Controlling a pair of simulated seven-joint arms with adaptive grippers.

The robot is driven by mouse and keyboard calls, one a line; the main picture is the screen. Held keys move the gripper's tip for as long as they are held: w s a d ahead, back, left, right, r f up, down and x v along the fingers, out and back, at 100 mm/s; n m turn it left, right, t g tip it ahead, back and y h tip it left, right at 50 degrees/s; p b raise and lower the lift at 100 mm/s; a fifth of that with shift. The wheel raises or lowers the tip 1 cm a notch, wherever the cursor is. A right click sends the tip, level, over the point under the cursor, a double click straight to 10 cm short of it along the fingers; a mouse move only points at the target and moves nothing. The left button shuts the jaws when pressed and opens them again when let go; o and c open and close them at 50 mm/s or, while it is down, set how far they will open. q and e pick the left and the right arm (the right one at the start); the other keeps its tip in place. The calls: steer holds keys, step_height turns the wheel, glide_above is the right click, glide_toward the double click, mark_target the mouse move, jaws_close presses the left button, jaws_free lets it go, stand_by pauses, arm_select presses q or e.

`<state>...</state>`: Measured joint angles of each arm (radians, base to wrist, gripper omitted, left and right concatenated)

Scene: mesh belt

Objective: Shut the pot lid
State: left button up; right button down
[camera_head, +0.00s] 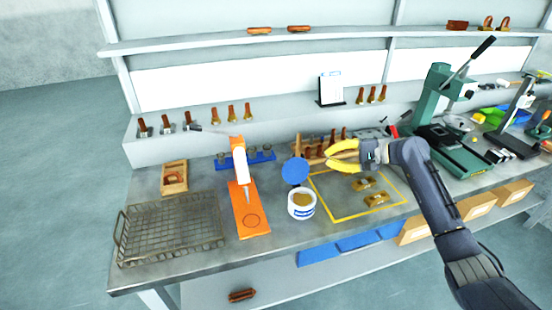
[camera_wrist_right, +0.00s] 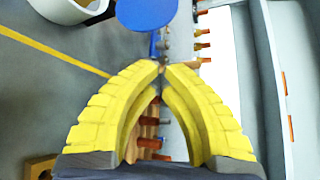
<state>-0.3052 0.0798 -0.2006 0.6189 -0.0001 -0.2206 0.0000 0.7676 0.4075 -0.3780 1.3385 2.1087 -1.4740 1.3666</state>
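The pot (camera_head: 301,212) is a small white tub with a blue band and tan contents, standing on the bench. Its round blue lid (camera_head: 295,170) stands raised at the pot's back rim, so the pot is open. The wrist view shows the lid (camera_wrist_right: 147,13) at the top and part of the white pot (camera_wrist_right: 68,9) at the top left. My right gripper (camera_head: 329,157) has yellow fingers and is to the right of the lid, apart from it. In the wrist view its fingertips (camera_wrist_right: 162,68) meet with nothing between them. My left gripper is not in view.
An orange stand with a white bottle (camera_head: 241,167) is left of the pot. A wire basket (camera_head: 170,232) lies at the left. A wooden rack (camera_head: 313,153) of brown-handled tools is behind the gripper. Brass pieces (camera_head: 363,184) lie in a yellow-outlined area. A green press (camera_head: 440,110) stands right.

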mark_target(298, 159)
steer(key=x, duration=1.1)
steer(key=shift+s, duration=0.2)
